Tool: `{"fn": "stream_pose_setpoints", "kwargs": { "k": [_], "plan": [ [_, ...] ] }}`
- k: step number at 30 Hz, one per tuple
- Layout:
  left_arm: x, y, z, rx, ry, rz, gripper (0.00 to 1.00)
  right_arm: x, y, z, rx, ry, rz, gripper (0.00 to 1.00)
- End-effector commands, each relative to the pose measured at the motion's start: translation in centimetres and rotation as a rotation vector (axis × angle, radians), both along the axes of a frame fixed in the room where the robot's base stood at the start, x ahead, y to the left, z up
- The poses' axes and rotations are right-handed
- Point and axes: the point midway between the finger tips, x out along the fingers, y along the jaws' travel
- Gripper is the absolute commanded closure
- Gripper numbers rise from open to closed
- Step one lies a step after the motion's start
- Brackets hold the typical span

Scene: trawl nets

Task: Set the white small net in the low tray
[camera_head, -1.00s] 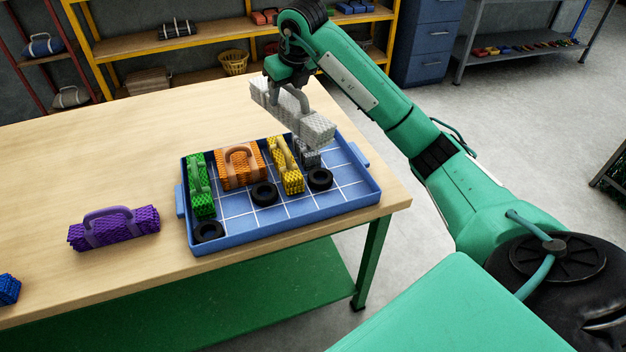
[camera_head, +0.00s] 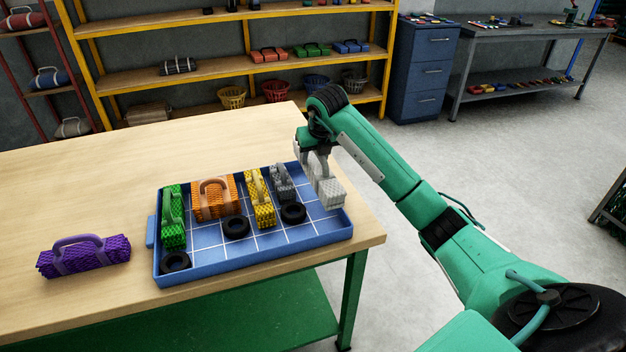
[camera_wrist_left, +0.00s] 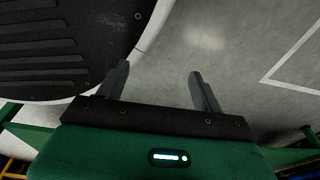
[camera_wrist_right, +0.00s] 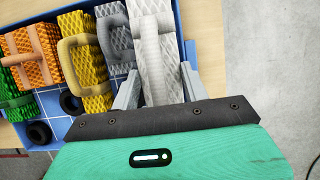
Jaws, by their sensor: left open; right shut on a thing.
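The white small net (camera_head: 328,190) is a pale block with a handle at the right end of the blue low tray (camera_head: 232,262). My right gripper (camera_head: 318,152) is shut on its handle from above. In the right wrist view the white net (camera_wrist_right: 158,50) stands between my fingers (camera_wrist_right: 158,88), beside the grey net (camera_wrist_right: 113,40). Whether its underside touches the tray floor cannot be told. My left gripper (camera_wrist_left: 160,82) is open and empty over the floor; it is not in the head view.
The tray also holds green (camera_head: 173,232), orange (camera_head: 213,197), yellow (camera_head: 259,200) and grey (camera_head: 283,182) nets and black rings (camera_head: 236,227) along its front. A purple net (camera_head: 84,257) lies on the table left of the tray. Bare table (camera_head: 90,180) lies behind.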

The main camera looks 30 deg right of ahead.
Motion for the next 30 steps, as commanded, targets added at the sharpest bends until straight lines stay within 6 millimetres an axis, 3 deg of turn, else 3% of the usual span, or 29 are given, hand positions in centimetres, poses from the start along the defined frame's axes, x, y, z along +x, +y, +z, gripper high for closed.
{"fn": "stream_pose_setpoints", "kwargs": {
  "k": [4,11,19,30],
  "plan": [
    [-0.7,0.3,-0.3,0.002,0.002,-0.002,0.32,0.0,0.0,-3.0,0.002,0.002,-0.001,0.86],
    [-1.2,0.4,-0.6,0.003,0.002,-0.003,0.32,0.0,0.0,-4.6,0.001,0.0,0.0,0.86],
    [-1.9,0.6,-0.7,0.004,0.007,-0.003,0.32,0.0,0.0,-8.3,0.002,0.001,-0.001,0.86],
    [-1.9,0.6,-1.1,0.006,0.011,-0.003,0.32,0.0,0.0,-8.7,0.0,-0.002,0.0,0.86]
  ]
}}
